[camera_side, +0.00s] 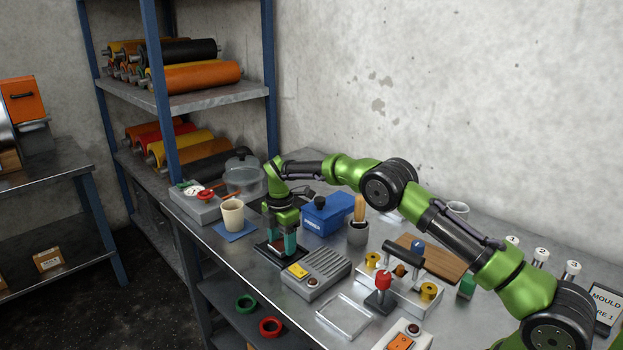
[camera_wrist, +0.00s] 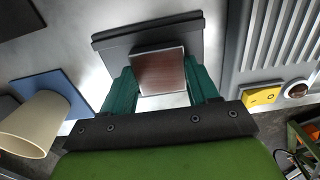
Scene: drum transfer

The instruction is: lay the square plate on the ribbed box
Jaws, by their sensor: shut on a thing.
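The dark square plate (camera_side: 265,251) is under my gripper, to the left of the ribbed box in the side view. In the wrist view the plate (camera_wrist: 152,32) shows beyond a brown-topped square block, which seems to be its grip. My gripper (camera_side: 280,240) points down with its green fingers on both sides of this block; it is shut on it, also in the wrist view (camera_wrist: 162,88). I cannot tell whether the plate touches the table. The grey ribbed box (camera_side: 325,265) has a yellow panel and a knob; it is at the right in the wrist view (camera_wrist: 275,45).
A cream cup (camera_side: 232,215) on a blue mat (camera_side: 249,232) stands left of my gripper. A blue box (camera_side: 326,216) and a dark pot with a brush (camera_side: 357,235) stand behind. A clear tray (camera_side: 344,316) and a spool fixture (camera_side: 400,290) lie right of the ribbed box.

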